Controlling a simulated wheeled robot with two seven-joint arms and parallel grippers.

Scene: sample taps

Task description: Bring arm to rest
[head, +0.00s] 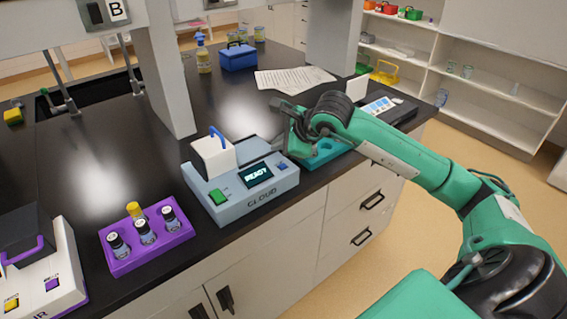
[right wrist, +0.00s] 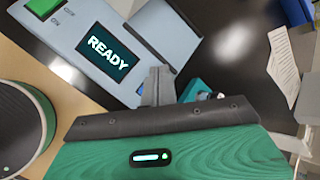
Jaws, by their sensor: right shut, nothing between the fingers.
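My right arm (head: 420,165) comes in from the right over the bench in the head view. My right gripper (head: 288,120) is just right of the grey CLOUD device (head: 225,200), whose screen reads READY. In the right wrist view the gripper's fingers (right wrist: 158,85) are together and empty, beside the CLOUD device (right wrist: 75,45). Whether they touch the device I cannot tell. A teal holder (head: 322,155) lies under the right forearm, partly hidden. My left gripper is in neither view.
A purple rack (head: 150,250) with several vials stands left of the CLOUD device. Another device (head: 50,275) is at the lower left. A paper sheet (head: 290,78), a blue box (head: 238,57) and a bottle (head: 203,58) are farther back. Dark bench top between them is clear.

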